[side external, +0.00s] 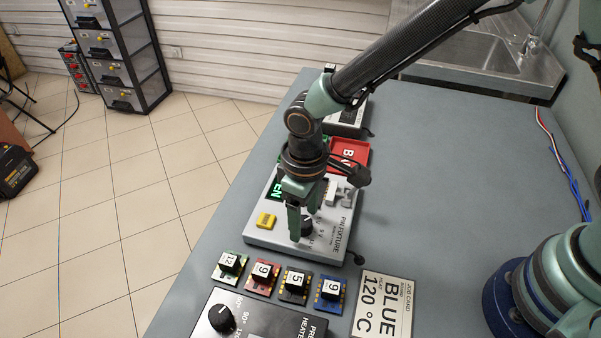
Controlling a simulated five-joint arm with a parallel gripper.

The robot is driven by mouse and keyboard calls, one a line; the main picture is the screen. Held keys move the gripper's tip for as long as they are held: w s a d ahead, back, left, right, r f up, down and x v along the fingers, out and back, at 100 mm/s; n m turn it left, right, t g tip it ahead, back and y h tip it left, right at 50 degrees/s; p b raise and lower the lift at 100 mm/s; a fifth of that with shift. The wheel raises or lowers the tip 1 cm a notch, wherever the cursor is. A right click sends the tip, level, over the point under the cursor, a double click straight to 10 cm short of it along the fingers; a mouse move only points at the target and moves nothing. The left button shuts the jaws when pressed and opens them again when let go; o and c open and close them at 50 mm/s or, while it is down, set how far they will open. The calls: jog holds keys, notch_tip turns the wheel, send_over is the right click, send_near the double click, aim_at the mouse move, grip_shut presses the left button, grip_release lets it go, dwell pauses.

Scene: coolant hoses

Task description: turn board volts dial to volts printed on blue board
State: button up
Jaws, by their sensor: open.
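The blue board (328,297) lies on the bench at the right end of a row of small boards. Its white label shows what looks like a 9, rotated and too small to read surely. The black volts dial (307,229) sits on the grey pin fixture (328,247). My gripper (303,222) points down over the fixture with its jaws open. Its fingers are at the dial, seemingly one on either side; I cannot tell whether they touch it. The fingers and wrist hide part of the dial and most of its scale, so its setting is unreadable.
Green (230,265), red (262,277) and dark (293,284) boards lie in front of the fixture. A job card (383,305) reads BLUE 120 °C. A preheater (262,325) stands at the near edge. A red tray (350,153) is behind the fixture. The bench's right side is mostly clear.

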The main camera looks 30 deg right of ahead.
grip_shut()
jog(key=shift+d+m, duration=0.1)
jog(key=shift+m, duration=0.2)
jog(key=m, duration=0.9)
dwell(0.4)
jog(key=shift+m, duration=0.3)
grip_release()
